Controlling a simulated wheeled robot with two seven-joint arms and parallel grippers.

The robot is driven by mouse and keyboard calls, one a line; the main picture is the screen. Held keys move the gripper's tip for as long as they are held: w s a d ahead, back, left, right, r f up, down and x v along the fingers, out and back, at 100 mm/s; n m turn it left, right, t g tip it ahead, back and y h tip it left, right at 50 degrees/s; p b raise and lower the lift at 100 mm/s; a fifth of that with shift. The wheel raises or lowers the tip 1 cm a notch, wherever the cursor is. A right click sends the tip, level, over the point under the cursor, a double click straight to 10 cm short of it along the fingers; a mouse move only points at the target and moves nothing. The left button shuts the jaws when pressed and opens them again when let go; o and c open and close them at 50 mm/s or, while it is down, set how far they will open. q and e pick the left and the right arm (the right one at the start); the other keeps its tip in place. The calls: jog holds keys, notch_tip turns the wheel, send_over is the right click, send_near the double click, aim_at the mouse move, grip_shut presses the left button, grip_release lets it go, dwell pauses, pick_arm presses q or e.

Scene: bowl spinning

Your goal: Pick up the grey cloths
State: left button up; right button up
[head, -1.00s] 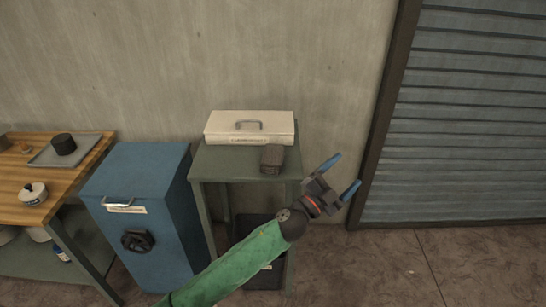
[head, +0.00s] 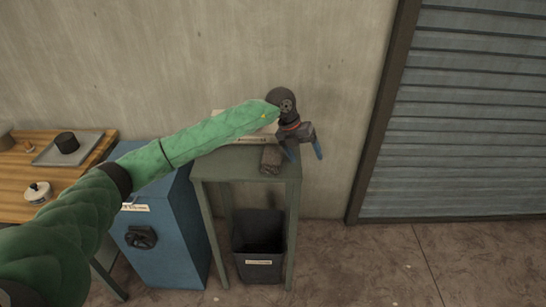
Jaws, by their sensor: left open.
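The grey cloths (head: 269,160) lie as a small dark grey-brown folded bundle on the right part of the green side table (head: 226,165). My left gripper (head: 304,156) is open and points down at the table's right end, just right of the cloths. One blue finger is close beside the bundle and the other is out past the table's right edge. I cannot tell whether the near finger touches the cloths. My right gripper is not in view.
A white box (head: 222,122) at the back of the table is mostly hidden by my left arm. A black bin (head: 259,240) stands below. A blue cabinet (head: 165,250) and a wooden workbench (head: 15,178) with a tray (head: 88,145) are left. Floor at right is clear.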

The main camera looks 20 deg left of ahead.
aim_at(273, 154)
pick_arm(q)
jog(key=a+r+y, duration=0.1)
jog(key=a, duration=0.2)
jog(key=w+a+r+n+y, duration=0.1)
jog(key=a+y, duration=0.1)
jog(key=a, duration=0.2)
jog(key=w+a+r+y, duration=0.1)
jog(key=a, duration=0.2)
jog(key=shift+a+r+n+g+y, duration=0.1)
jog(key=shift+a+n+g+y, duration=0.2)
jog(key=shift+a+n+y, duration=0.1)
jog(key=shift+a, duration=0.25)
jog(key=shift+f+p, duration=0.8)
jog(key=shift+f, duration=0.4)
jog(key=f+p, duration=0.1)
jog(key=f, duration=0.1)
jog(key=f+p, duration=0.2)
jog(key=shift+s+d+f, duration=0.1)
jog(key=shift+d, duration=0.1)
jog(key=shift+f, duration=0.55)
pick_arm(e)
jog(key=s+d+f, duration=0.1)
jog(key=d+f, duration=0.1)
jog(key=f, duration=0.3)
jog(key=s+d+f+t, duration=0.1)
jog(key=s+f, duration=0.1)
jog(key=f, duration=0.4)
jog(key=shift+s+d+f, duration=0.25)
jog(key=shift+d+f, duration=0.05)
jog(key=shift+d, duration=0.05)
